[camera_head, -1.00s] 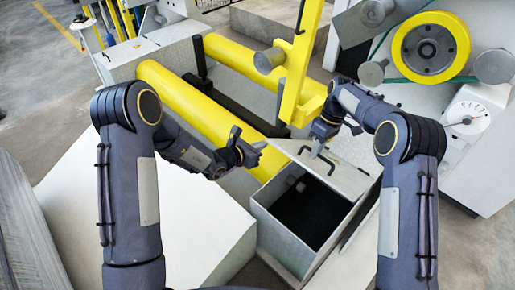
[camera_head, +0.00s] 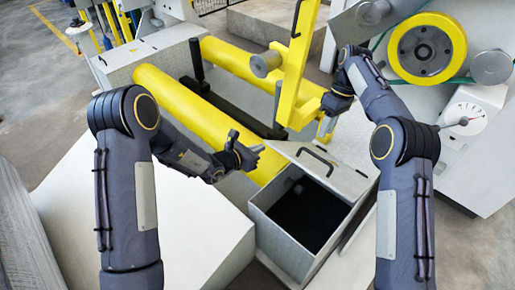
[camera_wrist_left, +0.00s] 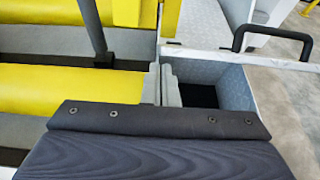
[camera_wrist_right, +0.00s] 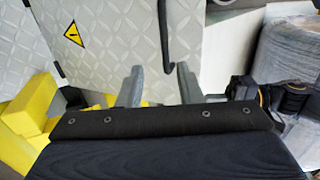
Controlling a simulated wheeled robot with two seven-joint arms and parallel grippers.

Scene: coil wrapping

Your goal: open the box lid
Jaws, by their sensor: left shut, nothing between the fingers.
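The grey metal box (camera_head: 285,235) stands right of centre with its top open and a dark interior showing. Its lid (camera_head: 345,178) lies back toward the far side, with a black handle (camera_head: 316,160) on it. The box opening (camera_wrist_left: 200,95) and the handle (camera_wrist_left: 275,35) also show in the left wrist view. My left gripper (camera_head: 258,150) is shut and empty, left of the lid and apart from the handle. My right gripper (camera_head: 325,128) is above and beyond the handle, apart from it. Its fingers are spread and empty in the right wrist view (camera_wrist_right: 158,88).
Yellow rollers (camera_head: 190,110) run behind the box, with a yellow upright arm (camera_head: 298,65) close to my right gripper. A machine with a yellow wheel (camera_head: 427,48) stands at the back right. A white block (camera_head: 150,215) fills the left foreground.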

